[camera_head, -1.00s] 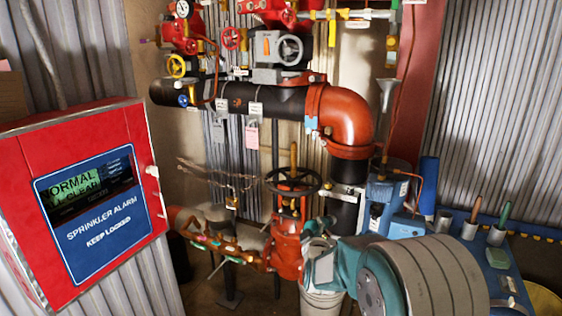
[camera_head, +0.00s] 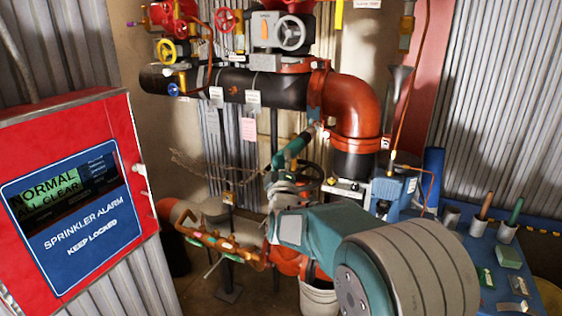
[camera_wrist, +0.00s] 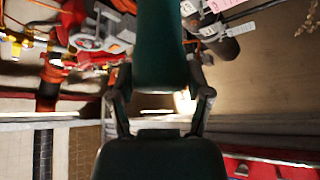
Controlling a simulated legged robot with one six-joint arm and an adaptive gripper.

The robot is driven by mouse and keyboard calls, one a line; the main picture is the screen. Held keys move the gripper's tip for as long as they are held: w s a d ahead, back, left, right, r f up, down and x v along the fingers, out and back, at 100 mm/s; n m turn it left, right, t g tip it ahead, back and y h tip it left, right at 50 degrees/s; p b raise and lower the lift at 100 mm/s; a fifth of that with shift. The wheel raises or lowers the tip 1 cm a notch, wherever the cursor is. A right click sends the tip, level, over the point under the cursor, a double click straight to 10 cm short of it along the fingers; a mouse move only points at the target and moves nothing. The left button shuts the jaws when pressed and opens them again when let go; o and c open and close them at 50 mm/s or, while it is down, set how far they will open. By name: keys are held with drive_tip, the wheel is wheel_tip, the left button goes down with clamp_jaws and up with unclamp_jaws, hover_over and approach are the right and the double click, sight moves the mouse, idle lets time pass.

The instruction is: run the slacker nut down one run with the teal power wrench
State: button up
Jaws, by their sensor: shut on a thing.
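The teal power wrench (camera_head: 293,150) is in my gripper (camera_head: 282,184), tilted, with its nose up and to the right. In the wrist view its dark green body (camera_wrist: 160,45) stands between the two fingers of my gripper (camera_wrist: 160,88), which are shut on it. The wrench nose ends close to the lower left side of the orange-red pipe elbow (camera_head: 350,105), by its coupling (camera_head: 317,90). I cannot tell whether it touches anything there. The nuts are too small to tell apart, and I cannot see which is slacker.
The red sprinkler alarm box (camera_head: 75,190) stands at the left. A black handwheel (camera_head: 311,174) is just behind my gripper. A white bucket (camera_head: 318,297) stands below my arm. A blue bench (camera_head: 480,262) with cups and tools is at the right.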

drive_tip(key=shift+s+a, duration=0.1)
drive_tip(key=shift+a, duration=0.05)
drive_tip(key=shift+w, duration=0.5)
drive_tip(key=shift+w+d, duration=0.4)
drive_tip(key=shift+w, duration=0.25)
drive_tip(key=shift+w+d, duration=0.4)
drive_tip(key=shift+w, duration=0.2)
drive_tip(key=shift+w+d, duration=0.15)
drive_tip(key=shift+w, duration=0.85)
drive_tip(key=shift+d+r, duration=0.2)
drive_tip(key=shift+w+d, duration=0.15)
drive_tip(key=shift+w, duration=0.35)
